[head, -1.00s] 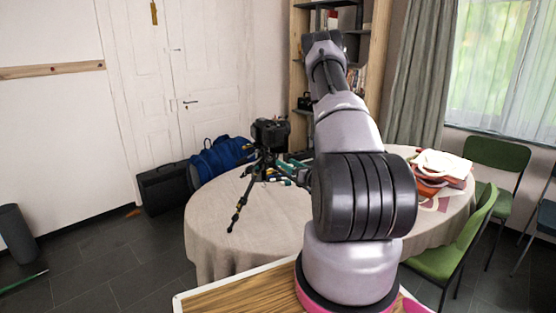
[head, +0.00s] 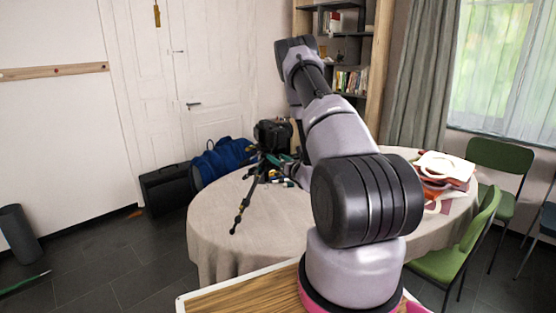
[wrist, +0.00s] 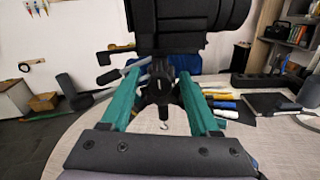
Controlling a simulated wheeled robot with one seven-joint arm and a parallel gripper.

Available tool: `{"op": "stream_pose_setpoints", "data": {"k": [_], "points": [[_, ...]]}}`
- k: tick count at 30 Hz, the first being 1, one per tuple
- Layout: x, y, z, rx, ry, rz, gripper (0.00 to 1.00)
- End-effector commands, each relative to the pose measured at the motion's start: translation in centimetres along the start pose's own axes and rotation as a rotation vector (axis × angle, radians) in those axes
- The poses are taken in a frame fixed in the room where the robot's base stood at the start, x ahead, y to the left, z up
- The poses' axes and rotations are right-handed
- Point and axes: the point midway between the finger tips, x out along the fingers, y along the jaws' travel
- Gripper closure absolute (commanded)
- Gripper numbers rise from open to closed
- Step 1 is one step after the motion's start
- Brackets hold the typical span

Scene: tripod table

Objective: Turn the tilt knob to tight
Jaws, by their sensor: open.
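A black camera (head: 272,134) sits on a tripod (head: 246,196) on the round table. In the wrist view, the camera (wrist: 190,22) fills the top and the dark tripod head (wrist: 160,92) is below it. Black levers (wrist: 108,76) stick out to the left of the head. My gripper (wrist: 159,74) is open, its teal fingers on either side of the head in the picture; contact is not clear. In the head view my arm partly hides the gripper. I cannot tell the tilt knob apart from the other dark parts or read its setting.
The round table (head: 215,222) has a beige cloth. Markers (wrist: 222,104) and a dark flat pad (wrist: 272,104) lie right of the tripod in the wrist view. Papers and folders (head: 442,168) lie at the table's right. A green chair (head: 470,235) stands beside it.

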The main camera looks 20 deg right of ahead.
Motion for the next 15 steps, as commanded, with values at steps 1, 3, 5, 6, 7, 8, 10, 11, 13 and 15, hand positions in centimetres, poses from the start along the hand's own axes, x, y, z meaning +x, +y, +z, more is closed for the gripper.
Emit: {"op": "stream_pose_setpoints", "data": {"k": [1, 3, 5, 6, 7, 8, 10, 11, 13, 15], "points": [[0.00, 0.00, -0.01, 0.000, 0.000, 0.000, 0.38], [-0.01, 0.00, -0.01, 0.000, 0.000, 0.000, 0.38], [-0.02, 0.01, -0.02, 0.000, 0.000, 0.000, 0.42], [-0.02, 0.01, -0.01, 0.000, 0.000, 0.000, 0.57], [-0.02, 0.01, -0.01, 0.000, 0.000, 0.000, 0.69], [-0.02, 0.01, -0.02, 0.000, 0.000, 0.000, 0.80], [-0.03, 0.01, -0.02, 0.000, 0.000, 0.000, 1.00], [-0.03, 0.01, -0.02, 0.000, 0.000, 0.000, 1.00], [-0.03, 0.02, -0.02, 0.000, 0.000, 0.000, 1.00], [-0.04, 0.01, -0.02, 0.003, 0.000, 0.000, 1.00]]}}
